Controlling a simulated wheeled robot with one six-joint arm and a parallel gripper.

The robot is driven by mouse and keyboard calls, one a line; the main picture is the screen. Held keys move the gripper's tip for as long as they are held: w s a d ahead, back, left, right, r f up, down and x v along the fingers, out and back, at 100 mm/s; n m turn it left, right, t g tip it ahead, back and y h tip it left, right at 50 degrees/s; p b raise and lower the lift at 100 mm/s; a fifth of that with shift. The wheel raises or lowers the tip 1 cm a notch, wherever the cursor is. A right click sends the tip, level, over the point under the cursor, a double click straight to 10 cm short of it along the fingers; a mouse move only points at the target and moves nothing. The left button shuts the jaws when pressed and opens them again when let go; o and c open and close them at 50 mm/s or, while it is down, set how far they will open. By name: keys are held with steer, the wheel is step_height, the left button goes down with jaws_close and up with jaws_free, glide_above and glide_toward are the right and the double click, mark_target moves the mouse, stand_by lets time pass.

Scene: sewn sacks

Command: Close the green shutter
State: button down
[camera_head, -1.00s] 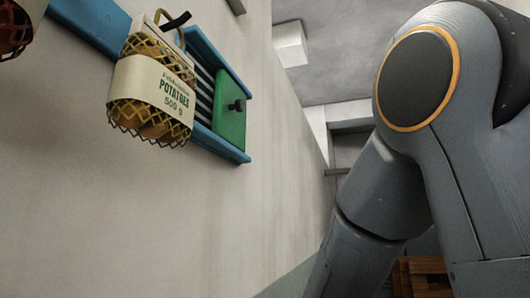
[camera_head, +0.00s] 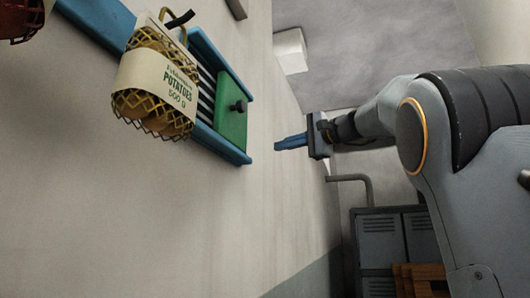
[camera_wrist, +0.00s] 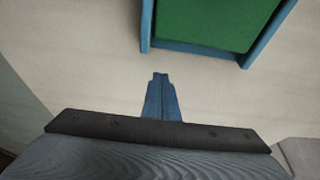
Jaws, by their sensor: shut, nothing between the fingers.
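The green shutter (camera_head: 231,118) is a flat panel with a dark knob (camera_head: 240,106), set in a blue frame (camera_head: 222,147) on the wall. It covers the right end of the frame; dark and light stripes (camera_head: 205,97) show uncovered to its left. In the wrist view the green shutter (camera_wrist: 212,18) is at the top right, cut off by the edge, with its knob out of view. My gripper (camera_head: 278,146) has blue fingers, shut and empty, to the right of the frame and apart from it. It also shows in the wrist view (camera_wrist: 160,76), below the frame.
A netted bag of potatoes (camera_head: 158,85) hangs on a hook left of the stripes, partly in front of the frame. A red netted bag (camera_head: 22,18) is at the top left corner. Grey lockers (camera_head: 382,238) stand at the lower right. The wall below the frame is bare.

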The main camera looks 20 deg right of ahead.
steer(key=w+a+p, duration=0.4)
steer(key=a+p, duration=0.1)
steer(key=a, duration=0.2)
steer(key=shift+w+a, duration=0.35)
steer(key=shift+a, duration=0.05)
stand_by(0.3)
